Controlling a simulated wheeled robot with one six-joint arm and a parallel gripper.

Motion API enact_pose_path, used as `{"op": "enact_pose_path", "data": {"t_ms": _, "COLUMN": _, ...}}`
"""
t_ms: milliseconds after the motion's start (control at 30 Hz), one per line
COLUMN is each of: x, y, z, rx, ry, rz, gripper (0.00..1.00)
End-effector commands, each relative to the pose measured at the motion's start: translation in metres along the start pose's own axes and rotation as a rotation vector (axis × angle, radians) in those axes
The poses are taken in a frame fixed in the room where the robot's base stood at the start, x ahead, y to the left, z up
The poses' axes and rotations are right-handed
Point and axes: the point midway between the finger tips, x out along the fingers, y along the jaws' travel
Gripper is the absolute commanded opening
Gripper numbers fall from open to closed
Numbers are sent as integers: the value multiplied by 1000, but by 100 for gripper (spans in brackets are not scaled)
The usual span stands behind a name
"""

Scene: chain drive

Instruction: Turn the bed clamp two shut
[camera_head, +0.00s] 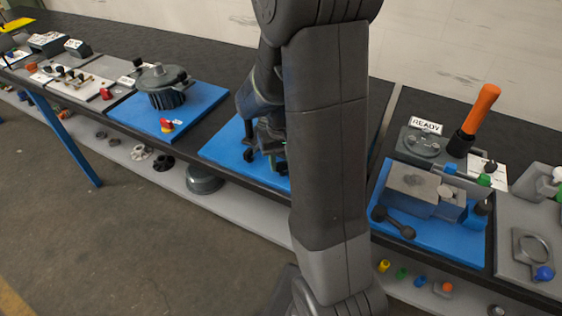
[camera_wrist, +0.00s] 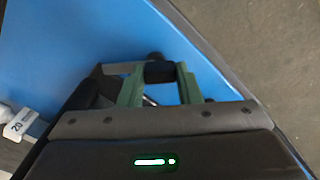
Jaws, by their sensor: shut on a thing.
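In the wrist view, the green fingers of my gripper (camera_wrist: 160,86) are shut on a black cylindrical handle (camera_wrist: 160,71), which I take to be bed clamp two's. A dark knob shows just beyond it, and a dark bar runs off to the left. In the head view, my gripper (camera_head: 265,143) is low over the middle blue board (camera_head: 222,143), largely hidden behind my own arm. A small black clamp part (camera_head: 249,156) shows there beside it. The rest of the clamp is hidden, and I cannot tell how far it is turned.
A finned motor-like unit (camera_head: 166,92) stands on the left blue board (camera_head: 204,101). On the right are a grey vise-like block (camera_head: 413,186), an orange-handled lever (camera_head: 481,108) and a READY sign (camera_head: 426,125). A lower shelf (camera_head: 245,215) runs under the bench.

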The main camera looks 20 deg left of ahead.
Motion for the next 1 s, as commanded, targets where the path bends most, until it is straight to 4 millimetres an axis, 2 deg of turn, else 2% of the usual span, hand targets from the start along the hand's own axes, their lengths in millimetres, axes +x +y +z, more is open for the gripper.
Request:
{"op": "enact_pose_path", "data": {"t_ms": 600, "x": 0, "y": 1, "z": 2, "rx": -549, "ry": 2, "rz": 1, "gripper": 8}}
{"op": "enact_pose_path", "data": {"t_ms": 1000, "x": -1, "y": 1, "z": 3, "rx": -733, "ry": 2, "rz": 1, "gripper": 8}}
